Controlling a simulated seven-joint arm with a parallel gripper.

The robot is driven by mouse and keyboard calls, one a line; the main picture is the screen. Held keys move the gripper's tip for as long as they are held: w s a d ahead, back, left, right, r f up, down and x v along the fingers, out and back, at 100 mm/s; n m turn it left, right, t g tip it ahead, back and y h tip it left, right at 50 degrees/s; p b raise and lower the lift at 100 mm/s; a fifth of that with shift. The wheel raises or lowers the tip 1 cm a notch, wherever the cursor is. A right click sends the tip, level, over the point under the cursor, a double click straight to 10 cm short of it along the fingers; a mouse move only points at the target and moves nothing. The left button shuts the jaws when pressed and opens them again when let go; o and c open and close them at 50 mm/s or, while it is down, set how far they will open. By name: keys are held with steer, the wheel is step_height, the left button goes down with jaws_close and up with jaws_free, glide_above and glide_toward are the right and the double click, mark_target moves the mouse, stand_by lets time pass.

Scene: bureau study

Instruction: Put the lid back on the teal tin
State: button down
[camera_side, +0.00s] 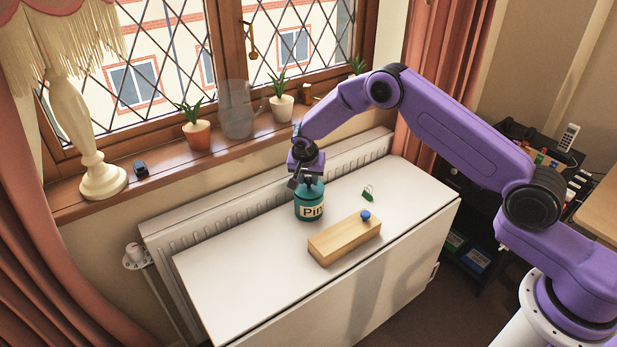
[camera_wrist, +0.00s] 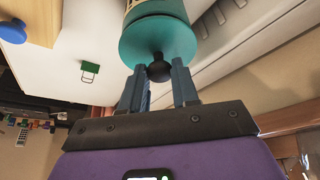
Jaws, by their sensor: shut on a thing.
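The teal tin (camera_side: 309,210), labelled "Pin" as far as I can read, stands upright on the white surface. Its teal lid (camera_side: 311,187) is at the tin's mouth, below my gripper (camera_side: 306,172). In the wrist view the lid (camera_wrist: 157,40) is a round disc with a black knob (camera_wrist: 158,70), and a strip of the tin's label shows beyond it. My gripper (camera_wrist: 161,76) is shut on the knob between its two fingers. I see no clear gap between lid and tin, but cannot tell whether the lid is fully seated.
A wooden block (camera_side: 344,240) with a blue knob (camera_side: 365,215) lies in front of the tin. A green clip (camera_side: 367,194) lies to the right. Behind are a radiator (camera_side: 215,210) and a sill with potted plants (camera_side: 196,133) and a lamp (camera_side: 98,180). The surface's left part is clear.

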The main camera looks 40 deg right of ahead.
stand_by(0.4)
steer(key=shift+c, duration=1.4)
jaws_free()
steer(key=shift+r, duration=3.45)
jaws_close()
